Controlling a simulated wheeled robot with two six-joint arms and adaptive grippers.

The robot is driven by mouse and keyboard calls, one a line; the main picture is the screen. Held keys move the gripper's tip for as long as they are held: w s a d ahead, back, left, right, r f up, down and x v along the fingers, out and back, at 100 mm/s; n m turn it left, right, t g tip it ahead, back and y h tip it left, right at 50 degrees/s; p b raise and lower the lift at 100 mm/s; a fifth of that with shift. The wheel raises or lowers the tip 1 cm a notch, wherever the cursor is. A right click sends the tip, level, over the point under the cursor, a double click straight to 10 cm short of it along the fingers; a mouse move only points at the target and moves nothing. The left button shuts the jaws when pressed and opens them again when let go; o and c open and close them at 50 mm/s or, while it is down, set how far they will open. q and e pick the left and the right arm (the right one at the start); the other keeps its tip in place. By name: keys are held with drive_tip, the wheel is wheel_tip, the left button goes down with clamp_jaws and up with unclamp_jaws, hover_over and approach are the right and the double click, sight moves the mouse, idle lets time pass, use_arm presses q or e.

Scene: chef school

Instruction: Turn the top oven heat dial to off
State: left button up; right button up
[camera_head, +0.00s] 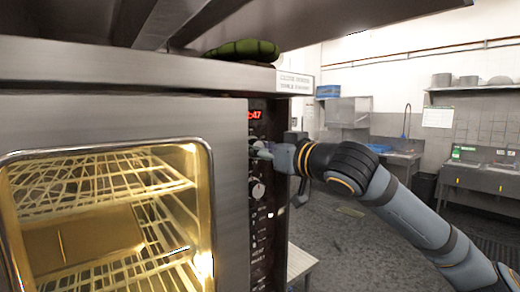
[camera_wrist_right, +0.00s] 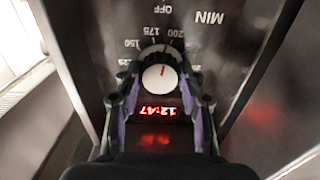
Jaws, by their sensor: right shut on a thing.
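The top oven heat dial (camera_wrist_right: 158,77) is a round knob with a pale face and a red mark, on the dark control panel. In the right wrist view, which shows the panel upside down, the red mark points up, near the 175 and 200 numbers; OFF stands higher up the picture. My right gripper (camera_wrist_right: 157,88) is shut on this dial, one finger on each side. In the head view, my right gripper (camera_head: 262,150) reaches the panel from the right and partly hides the dial. My left gripper is in neither view.
The oven (camera_head: 230,170) has a closed glass door with lit racks inside. A red display (camera_head: 255,115) is above the top dial, and a lower dial (camera_head: 258,189) is below it. A green item (camera_head: 243,50) lies on top of the oven. Open floor lies to the right.

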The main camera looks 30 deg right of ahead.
drive_tip(key=m+b, duration=0.1)
drive_tip(key=m, duration=1)
drive_tip(key=m+b, duration=0.1)
drive_tip(key=m, duration=1.1)
drive_tip(key=m+b, duration=0.1)
drive_tip(key=m, duration=1)
drive_tip(key=shift+f+b, duration=0.25)
drive_tip(key=shift+b, duration=0.1)
idle(0.5)
drive_tip(key=o, duration=1.2)
drive_tip(key=shift+c, duration=0.2)
drive_tip(key=shift+r, duration=0.1)
